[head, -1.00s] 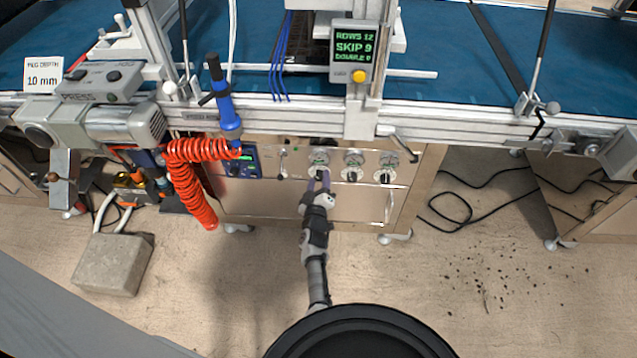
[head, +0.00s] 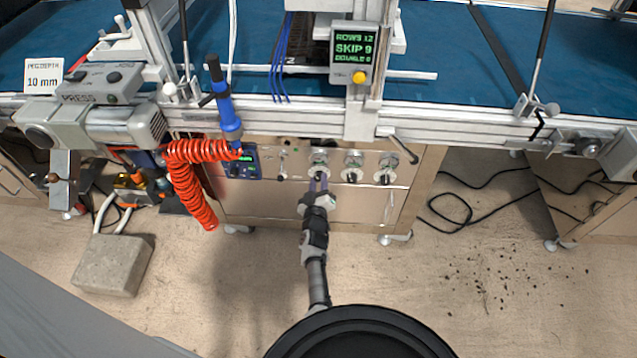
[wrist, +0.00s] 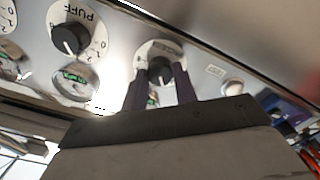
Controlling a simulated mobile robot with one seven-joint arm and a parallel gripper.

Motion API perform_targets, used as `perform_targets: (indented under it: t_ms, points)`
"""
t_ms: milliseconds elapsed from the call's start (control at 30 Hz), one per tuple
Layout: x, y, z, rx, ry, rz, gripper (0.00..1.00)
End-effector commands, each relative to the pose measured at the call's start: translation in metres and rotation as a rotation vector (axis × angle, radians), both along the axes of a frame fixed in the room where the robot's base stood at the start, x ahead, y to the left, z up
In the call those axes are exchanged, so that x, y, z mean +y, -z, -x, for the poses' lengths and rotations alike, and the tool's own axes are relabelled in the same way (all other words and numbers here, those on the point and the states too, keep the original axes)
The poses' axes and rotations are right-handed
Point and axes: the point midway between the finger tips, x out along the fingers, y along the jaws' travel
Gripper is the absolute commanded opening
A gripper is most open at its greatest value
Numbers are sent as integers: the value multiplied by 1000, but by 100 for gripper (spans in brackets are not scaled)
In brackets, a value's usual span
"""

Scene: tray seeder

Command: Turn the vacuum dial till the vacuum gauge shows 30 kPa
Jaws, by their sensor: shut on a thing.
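My gripper (head: 318,184) reaches up to the front panel and is shut on the leftmost of three black dials. In the wrist view, this dial (wrist: 159,69) sits between the two dark fingers of my gripper (wrist: 160,85), on a pale round plate whose label I cannot read. A small gauge (wrist: 153,97) with a green mark shows between the fingers, partly hidden. In the head view the gauge (head: 319,157) sits just above the dial, too small to read.
A PUFF dial (wrist: 69,39) and its gauge (wrist: 75,82) are beside the held dial. A white button (wrist: 232,88) is on its other side. A red coiled hose (head: 190,180) hangs left of the panel. Floor cables (head: 455,208) lie to the right.

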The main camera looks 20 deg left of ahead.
Motion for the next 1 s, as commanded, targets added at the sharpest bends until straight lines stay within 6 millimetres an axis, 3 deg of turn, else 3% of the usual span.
perform_targets:
  t_ms: [1000]
  points:
    - [0, 2, 0, 261, 0, -908, 6]
